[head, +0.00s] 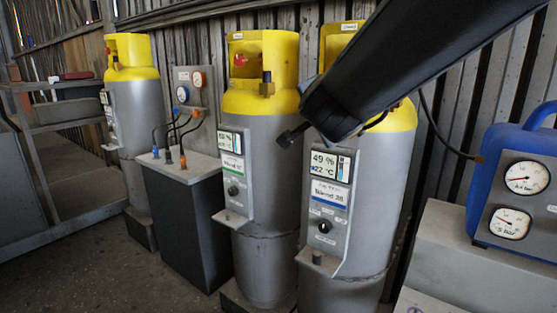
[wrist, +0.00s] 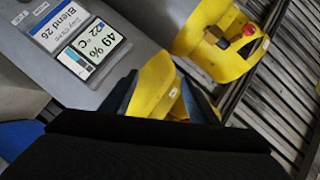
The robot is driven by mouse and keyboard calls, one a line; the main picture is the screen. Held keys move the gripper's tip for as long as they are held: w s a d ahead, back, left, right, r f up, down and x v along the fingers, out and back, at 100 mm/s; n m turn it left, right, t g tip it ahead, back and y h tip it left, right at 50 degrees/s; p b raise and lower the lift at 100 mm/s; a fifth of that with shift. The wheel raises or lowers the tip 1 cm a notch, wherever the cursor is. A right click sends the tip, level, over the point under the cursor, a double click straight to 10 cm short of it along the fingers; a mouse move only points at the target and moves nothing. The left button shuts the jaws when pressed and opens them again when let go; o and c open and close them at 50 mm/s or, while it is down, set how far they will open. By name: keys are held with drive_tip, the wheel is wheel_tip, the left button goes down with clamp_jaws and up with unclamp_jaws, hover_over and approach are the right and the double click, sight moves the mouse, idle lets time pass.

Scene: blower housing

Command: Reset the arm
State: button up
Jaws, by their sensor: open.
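My dark arm (head: 420,65) reaches in from the upper right in the head view. It crosses in front of the yellow top of the right gas cylinder (head: 375,160), above its panel reading 49 % and 22 °C (head: 330,165). In the wrist view my gripper (wrist: 163,92) is open, with its two dark fingers apart. Yellow cylinder parts (wrist: 155,85) show between and behind the fingers. I see nothing held. The same panel (wrist: 90,48) shows at the upper left of the wrist view, strongly tilted. I cannot tell whether the gripper touches the cylinder.
Another yellow-topped grey cylinder (head: 262,180) stands close on the left, and one more (head: 135,120) farther left. A dark box with hoses (head: 185,210) stands between them. A blue gauge unit (head: 515,185) sits on a grey block (head: 460,260) at right. Open floor (head: 85,265) lies front left.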

drive_tip(key=s+d+f+n+g+y+p, duration=0.1)
drive_tip(key=s+f+n+g, duration=0.35)
drive_tip(key=f, duration=0.55)
drive_tip(key=s+d+f+n+g+y+p, duration=0.15)
drive_tip(key=s+f+n+g, duration=0.35)
drive_tip(key=f, duration=0.5)
drive_tip(key=s+d+f+n+g+h, duration=0.1)
drive_tip(key=s+d+f+g, duration=0.2)
drive_tip(key=s, duration=0.5)
drive_tip(key=s+d+f+n+g, duration=0.2)
drive_tip(key=s+d+f, duration=0.3)
drive_tip(key=s, duration=0.4)
drive_tip(key=shift+s+f+g+h, duration=0.3)
drive_tip(key=shift+f+g+h, duration=0.05)
drive_tip(key=shift+g, duration=0.1)
